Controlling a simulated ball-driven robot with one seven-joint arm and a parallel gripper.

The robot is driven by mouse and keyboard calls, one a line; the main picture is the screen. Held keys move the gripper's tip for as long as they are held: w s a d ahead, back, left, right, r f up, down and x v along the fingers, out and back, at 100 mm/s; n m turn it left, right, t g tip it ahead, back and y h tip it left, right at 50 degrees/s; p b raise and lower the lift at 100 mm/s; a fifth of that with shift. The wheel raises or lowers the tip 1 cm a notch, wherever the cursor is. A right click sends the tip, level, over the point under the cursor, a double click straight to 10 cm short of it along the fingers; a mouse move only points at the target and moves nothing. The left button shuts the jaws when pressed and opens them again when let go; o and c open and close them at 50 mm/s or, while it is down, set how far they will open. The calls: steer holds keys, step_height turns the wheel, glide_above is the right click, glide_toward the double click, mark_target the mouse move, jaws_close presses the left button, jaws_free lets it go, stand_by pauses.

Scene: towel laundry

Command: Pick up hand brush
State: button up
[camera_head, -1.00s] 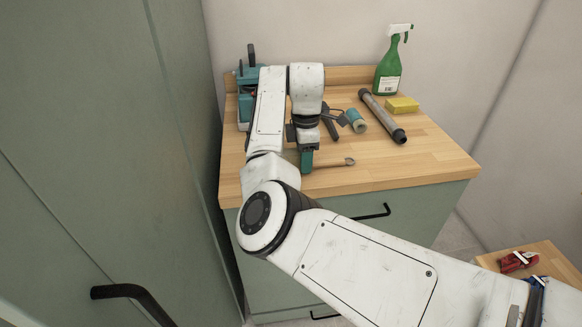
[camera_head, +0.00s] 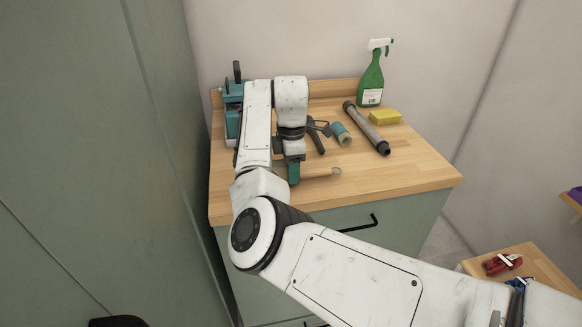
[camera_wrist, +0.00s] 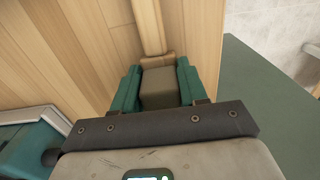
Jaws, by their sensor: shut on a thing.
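The hand brush (camera_head: 328,173) lies low at the worktop's front part, its light wooden handle with a looped end pointing right in the head view. In the wrist view its wooden handle (camera_wrist: 149,28) runs up and away, and its grey-brown block (camera_wrist: 160,88) sits between the teal fingers. My gripper (camera_head: 294,173) points down over the worktop and is shut on the brush near its head end. The same gripper (camera_wrist: 158,82) has a finger on each side of the block. I cannot tell whether the brush is clear of the wood.
The wooden worktop (camera_head: 400,170) also holds a green spray bottle (camera_head: 371,80), a yellow sponge (camera_head: 385,117), a grey tube (camera_head: 366,128), a teal roll-like item (camera_head: 341,134), a dark tool (camera_head: 317,137) and a teal machine (camera_head: 232,105). A tall green cabinet (camera_head: 90,150) stands close at left.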

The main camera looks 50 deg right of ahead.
steer(key=shift+r+p, duration=0.6)
steer(key=shift+r, duration=0.25)
steer(key=s+a+r+p, duration=0.8)
steer(key=s+p, duration=0.3)
steer(key=p, duration=0.2)
steer(key=shift+s+r, duration=0.2)
steer(key=shift+r, duration=0.7)
